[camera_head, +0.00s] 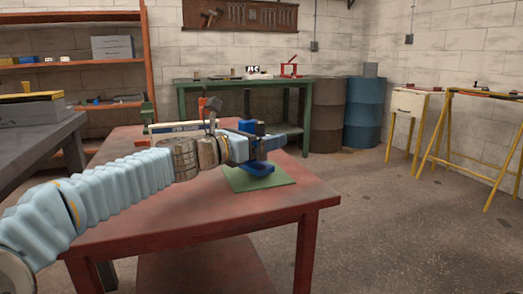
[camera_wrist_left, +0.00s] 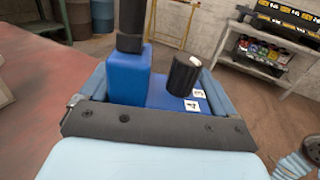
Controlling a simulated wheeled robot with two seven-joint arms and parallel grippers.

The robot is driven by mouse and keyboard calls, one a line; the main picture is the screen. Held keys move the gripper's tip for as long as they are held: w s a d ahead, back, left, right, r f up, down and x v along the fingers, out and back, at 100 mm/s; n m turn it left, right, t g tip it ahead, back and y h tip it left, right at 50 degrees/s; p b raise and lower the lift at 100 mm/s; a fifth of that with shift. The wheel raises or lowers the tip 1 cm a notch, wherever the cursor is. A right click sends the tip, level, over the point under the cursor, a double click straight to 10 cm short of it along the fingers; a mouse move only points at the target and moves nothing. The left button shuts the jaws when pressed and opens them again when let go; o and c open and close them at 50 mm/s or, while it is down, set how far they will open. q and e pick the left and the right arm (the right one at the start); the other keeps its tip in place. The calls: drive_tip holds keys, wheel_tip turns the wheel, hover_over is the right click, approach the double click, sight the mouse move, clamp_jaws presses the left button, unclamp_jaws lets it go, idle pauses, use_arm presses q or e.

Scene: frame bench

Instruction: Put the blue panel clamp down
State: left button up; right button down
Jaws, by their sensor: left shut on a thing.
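The blue panel clamp (camera_head: 258,168) is in my left gripper (camera_head: 268,144), over the green mat (camera_head: 272,184) on the red table (camera_head: 215,220). In the head view I cannot tell if its base touches the mat. In the left wrist view the clamp (camera_wrist_left: 127,76) sits between the fingers of my left gripper (camera_wrist_left: 155,90), which is shut on it. It has a black upright bar, a black knob and white number labels. My right gripper is not in view.
A pale bar (camera_head: 176,127) with a green clamp (camera_head: 147,108) at its left lies at the red table's back, partly behind my arm. A green workbench (camera_head: 236,84) and drums (camera_head: 364,110) stand behind. The red table's front right is clear.

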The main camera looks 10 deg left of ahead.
use_arm(q)
drive_tip(key=shift+f, duration=0.35)
drive_tip(key=shift+f, duration=0.15)
drive_tip(key=o, duration=1.1)
